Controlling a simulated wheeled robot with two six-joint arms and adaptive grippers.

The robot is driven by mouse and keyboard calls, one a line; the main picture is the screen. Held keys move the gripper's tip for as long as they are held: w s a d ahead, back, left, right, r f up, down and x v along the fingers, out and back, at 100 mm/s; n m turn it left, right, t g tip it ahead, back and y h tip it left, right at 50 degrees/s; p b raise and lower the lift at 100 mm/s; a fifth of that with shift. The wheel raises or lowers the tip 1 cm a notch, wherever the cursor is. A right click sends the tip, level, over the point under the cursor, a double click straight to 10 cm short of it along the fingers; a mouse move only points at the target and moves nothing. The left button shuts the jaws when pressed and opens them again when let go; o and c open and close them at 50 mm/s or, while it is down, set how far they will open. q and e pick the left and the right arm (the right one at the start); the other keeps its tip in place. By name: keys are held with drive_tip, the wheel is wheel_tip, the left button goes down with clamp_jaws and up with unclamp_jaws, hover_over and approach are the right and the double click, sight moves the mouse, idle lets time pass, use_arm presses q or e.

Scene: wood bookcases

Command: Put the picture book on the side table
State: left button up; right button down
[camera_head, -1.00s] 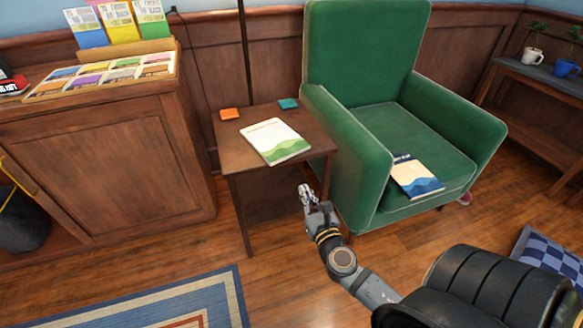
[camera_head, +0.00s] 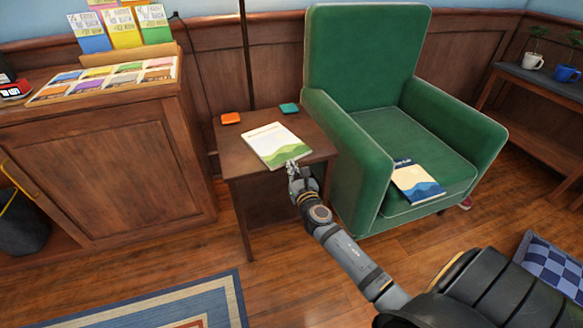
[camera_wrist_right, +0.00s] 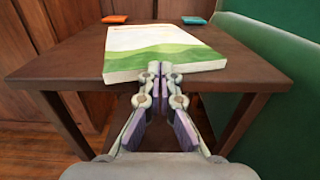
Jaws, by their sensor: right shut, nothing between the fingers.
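A book with a white and green cover (camera_head: 274,142) lies flat on the wooden side table (camera_head: 240,160), near its front edge. It also shows in the right wrist view (camera_wrist_right: 160,48). Another book, with a cream and blue cover (camera_head: 416,180), lies on the seat of the green armchair. I cannot read which one is the picture book. My right gripper (camera_head: 296,168) is shut and empty at the table's front edge. In the right wrist view its fingertips (camera_wrist_right: 160,70) are at the near edge of the white and green book; I cannot tell whether they touch it. My left gripper is not in view.
An orange square (camera_head: 231,118) and a teal square (camera_head: 289,108) lie at the back of the table. The green armchair (camera_head: 365,50) stands close on the right. A wooden cabinet with cards (camera_head: 110,160) stands on the left. A thin pole rises behind the table.

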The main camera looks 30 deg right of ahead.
drive_tip(key=shift+x, duration=1.65)
drive_tip(key=shift+w+d, duration=0.1)
drive_tip(key=shift+w, duration=0.25)
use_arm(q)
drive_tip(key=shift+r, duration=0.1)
use_arm(e)
drive_tip(key=shift+s+f, duration=0.1)
